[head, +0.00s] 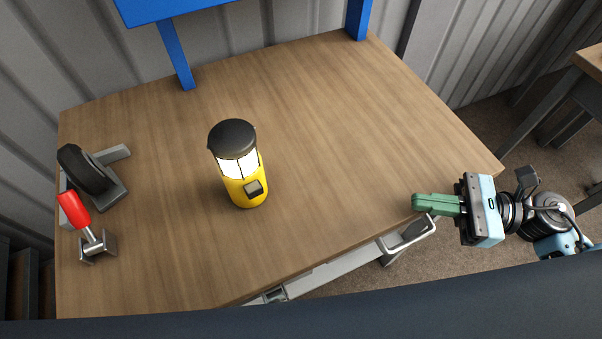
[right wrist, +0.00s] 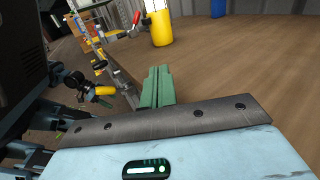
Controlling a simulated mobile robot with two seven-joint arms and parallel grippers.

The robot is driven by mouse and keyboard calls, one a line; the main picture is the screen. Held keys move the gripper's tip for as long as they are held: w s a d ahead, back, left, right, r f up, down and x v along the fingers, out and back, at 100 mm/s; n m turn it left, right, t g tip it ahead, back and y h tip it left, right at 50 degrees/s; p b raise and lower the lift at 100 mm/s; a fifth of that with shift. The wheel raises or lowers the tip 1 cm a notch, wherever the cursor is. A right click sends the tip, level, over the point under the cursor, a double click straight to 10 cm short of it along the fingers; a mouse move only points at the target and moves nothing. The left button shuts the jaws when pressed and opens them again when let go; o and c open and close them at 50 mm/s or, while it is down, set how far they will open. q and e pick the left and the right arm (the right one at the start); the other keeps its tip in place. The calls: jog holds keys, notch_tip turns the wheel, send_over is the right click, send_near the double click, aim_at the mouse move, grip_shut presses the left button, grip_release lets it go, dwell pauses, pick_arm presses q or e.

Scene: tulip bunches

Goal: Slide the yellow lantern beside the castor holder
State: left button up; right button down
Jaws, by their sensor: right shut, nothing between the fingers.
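The yellow lantern (head: 240,178) has a black cap and a lit window. It stands upright near the middle of the wooden table, and it also shows at the top of the right wrist view (right wrist: 160,26). The castor holder (head: 92,180), with a black wheel in a grey bracket, is at the table's left edge, well apart from the lantern. My right gripper (head: 416,203) has green fingers, shut and empty, at the table's front right edge, far to the right of the lantern. Its fingers show in the right wrist view (right wrist: 158,75).
A red-handled clamp (head: 88,230) stands just in front of the castor holder. Blue posts (head: 176,55) rise at the table's back edge. A grey drawer handle (head: 407,236) sticks out below the front edge. The table between my right gripper and the lantern is clear.

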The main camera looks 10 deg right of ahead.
jog(key=p, duration=0.6)
send_near(264, 181)
jog(key=x, duration=0.6)
jog(key=shift+w+a, duration=0.1)
jog(key=shift+a, duration=0.3)
jog(key=shift+f, duration=0.1)
jog(key=x, duration=0.3)
jog(key=shift+w+a+b, duration=0.1)
jog(key=shift+a+b, duration=0.05)
jog(key=shift+b, duration=0.15)
